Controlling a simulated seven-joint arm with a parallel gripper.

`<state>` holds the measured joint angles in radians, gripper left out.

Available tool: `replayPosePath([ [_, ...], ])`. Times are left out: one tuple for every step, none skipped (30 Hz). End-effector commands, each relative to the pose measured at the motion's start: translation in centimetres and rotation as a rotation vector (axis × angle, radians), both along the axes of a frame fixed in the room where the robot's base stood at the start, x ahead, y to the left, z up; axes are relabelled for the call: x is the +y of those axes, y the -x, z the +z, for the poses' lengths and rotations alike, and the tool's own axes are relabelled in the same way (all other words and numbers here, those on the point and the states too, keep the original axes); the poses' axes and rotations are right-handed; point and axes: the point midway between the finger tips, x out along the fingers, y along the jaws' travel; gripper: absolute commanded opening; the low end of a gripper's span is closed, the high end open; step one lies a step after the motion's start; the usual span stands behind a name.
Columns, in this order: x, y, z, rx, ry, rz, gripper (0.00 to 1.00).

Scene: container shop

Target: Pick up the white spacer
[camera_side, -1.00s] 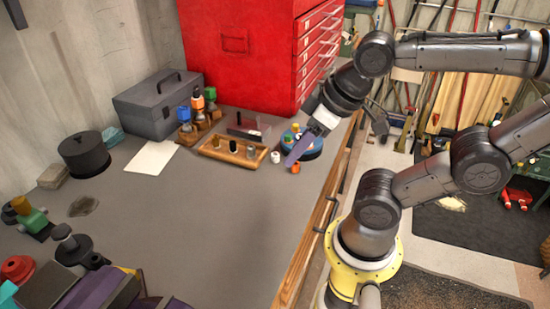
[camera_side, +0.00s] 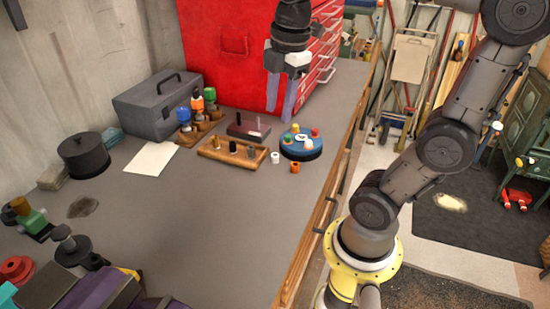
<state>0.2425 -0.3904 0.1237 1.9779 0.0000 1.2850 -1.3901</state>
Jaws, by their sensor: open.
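The white spacer (camera_side: 275,157) is a small white ring-like piece standing on the grey bench, between the wooden tray and the blue round holder. An orange spacer (camera_side: 295,167) of similar size stands just to its right and nearer the camera. My gripper (camera_side: 280,115) points down with its two purple-grey fingers apart and nothing between them. It hangs above the bench, and in the picture its fingertips are above the white spacer and clear of it.
A wooden tray (camera_side: 211,153) with several small pegs lies left of the spacer. A blue round holder (camera_side: 294,155) with coloured pieces stands to the right. A dark block (camera_side: 240,133) and the red tool cabinet (camera_side: 230,60) are behind.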

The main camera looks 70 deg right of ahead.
Motion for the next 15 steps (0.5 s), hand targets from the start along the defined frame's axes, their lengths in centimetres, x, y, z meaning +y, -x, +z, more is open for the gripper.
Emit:
replayPosePath([
  [-1.5, -1.1, -0.2, 0.044, -0.005, 0.012, 0.42],
  [-2.2, -1.6, -0.3, 0.062, -0.007, 0.014, 0.42],
  [-3.1, -2.1, -0.6, 0.084, -0.014, 0.004, 0.42],
  [-3.7, -2.4, -0.8, 0.097, -0.019, -0.011, 0.42],
  [-4.2, -2.7, -1.1, 0.106, -0.024, -0.028, 0.42],
  [-4.9, -2.9, -1.4, 0.117, -0.029, -0.046, 0.42],
  [-5.2, -3.0, -1.7, 0.126, -0.033, -0.058, 0.42],
  [-5.5, -3.0, -1.9, 0.134, -0.037, -0.068, 0.42],
  [-5.8, -2.9, -2.3, 0.144, -0.042, -0.078, 0.42],
  [-5.9, -2.8, -2.5, 0.144, -0.043, -0.083, 0.42],
  [-5.9, -2.8, -2.7, 0.146, -0.043, -0.085, 0.42],
  [-5.9, -2.8, -3.1, 0.145, -0.043, -0.087, 0.42],
  [-5.9, -2.7, -3.5, 0.145, -0.043, -0.087, 0.42],
  [-5.9, -2.8, -4.0, 0.145, -0.043, -0.086, 0.42],
  [-5.9, -2.7, -4.7, 0.146, -0.043, -0.086, 0.42],
])
